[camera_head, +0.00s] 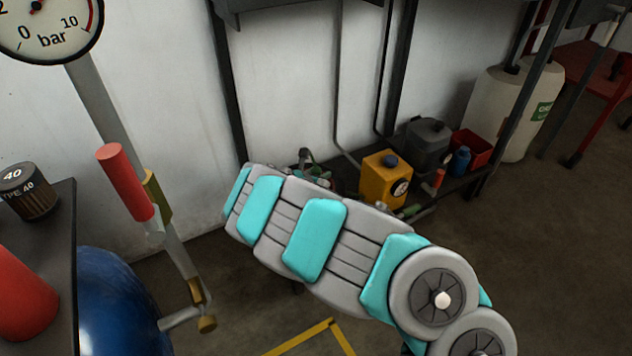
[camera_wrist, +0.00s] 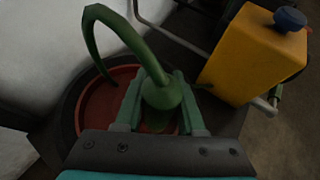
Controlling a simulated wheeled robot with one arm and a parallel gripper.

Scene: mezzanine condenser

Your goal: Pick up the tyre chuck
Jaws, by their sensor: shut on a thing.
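In the wrist view, the two fingers of my gripper (camera_wrist: 160,85) are closed around the body of a green thing with a long curved neck (camera_wrist: 147,55). The neck bends over to the left and tapers to a tip. I cannot tell for sure that this is the tyre chuck. It stands over a round, dark-rimmed, red-floored dish (camera_wrist: 98,112); I cannot tell whether it touches it. In the head view my arm hides most of my gripper, and the curved neck (camera_head: 306,156) shows just beyond the arm.
A yellow can (camera_wrist: 255,55) stands close to the right of my gripper; the head view shows this can (camera_head: 382,178) on a low dark shelf. A grey canister (camera_head: 428,143), a blue bottle (camera_head: 460,161) and a red bin (camera_head: 474,147) stand farther right. The wall is close behind.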

